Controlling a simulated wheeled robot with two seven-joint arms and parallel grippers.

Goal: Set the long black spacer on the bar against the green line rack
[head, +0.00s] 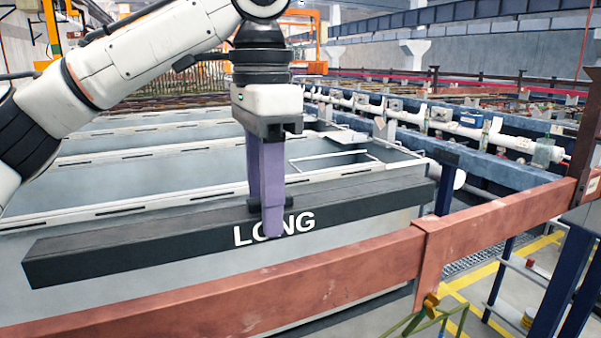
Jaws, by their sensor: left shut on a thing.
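The long black spacer (130,249), marked "LONG" in white, lies lengthwise across the middle of the head view, its left end nearer me. My left gripper (268,222) comes down from above and its purple fingers are shut on the spacer near its middle, covering part of the lettering. A reddish-brown bar (330,285) runs in front of the spacer, rising to the right. I cannot tell how high the spacer is above the bar. A small part of a green frame (440,321) with a yellow clip shows under the bar at the bottom right. My right gripper is not in view.
Grey open tanks (150,190) with raised rims lie behind and below the spacer. A blue beam and white pipes (440,122) run along the right. A dark blue post (565,285) stands at the right edge beside yellow floor lines.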

